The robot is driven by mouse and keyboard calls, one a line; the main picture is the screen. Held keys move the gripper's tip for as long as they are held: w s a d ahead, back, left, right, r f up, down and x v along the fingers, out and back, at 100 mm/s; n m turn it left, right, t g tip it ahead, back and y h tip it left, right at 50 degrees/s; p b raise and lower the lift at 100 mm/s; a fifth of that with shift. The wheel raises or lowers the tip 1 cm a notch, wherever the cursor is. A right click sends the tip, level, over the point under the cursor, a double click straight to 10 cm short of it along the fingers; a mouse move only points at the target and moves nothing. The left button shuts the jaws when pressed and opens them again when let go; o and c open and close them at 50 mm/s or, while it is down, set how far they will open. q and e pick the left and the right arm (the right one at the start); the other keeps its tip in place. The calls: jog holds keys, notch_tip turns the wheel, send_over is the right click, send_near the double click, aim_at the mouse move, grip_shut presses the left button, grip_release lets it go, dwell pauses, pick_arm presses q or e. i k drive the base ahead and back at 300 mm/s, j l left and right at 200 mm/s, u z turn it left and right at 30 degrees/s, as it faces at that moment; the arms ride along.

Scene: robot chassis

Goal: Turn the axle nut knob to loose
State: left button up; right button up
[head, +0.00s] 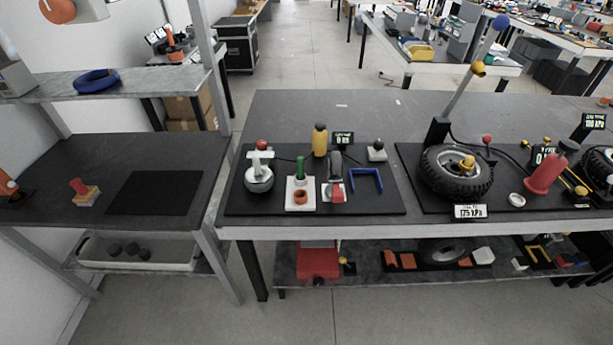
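A black-tyred wheel (436,184) lies on a black mat (407,190) on the right workbench. A yellow knob (467,162) sits near the middle of the wheel; it looks like the axle nut knob. Its loose or tight setting is too small to read. A grey lever with a blue ball end (501,22) leans up from a black block behind the wheel. Neither of my grippers is in view, and nothing is seen touching the wheel or knob.
A red pump-like cylinder (545,173) and a white ring (516,199) stand right of the wheel. A pressure sign (470,212) is at the mat's front. Another black mat (240,204) left of it holds a caster and several small fixtures. A metal post (210,60) rises between the benches.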

aim_at(262, 144)
jog(key=i+l+u, duration=0.1)
jog(key=i+l, duration=0.25)
jog(key=l, duration=0.15)
jog(key=u, duration=1.55)
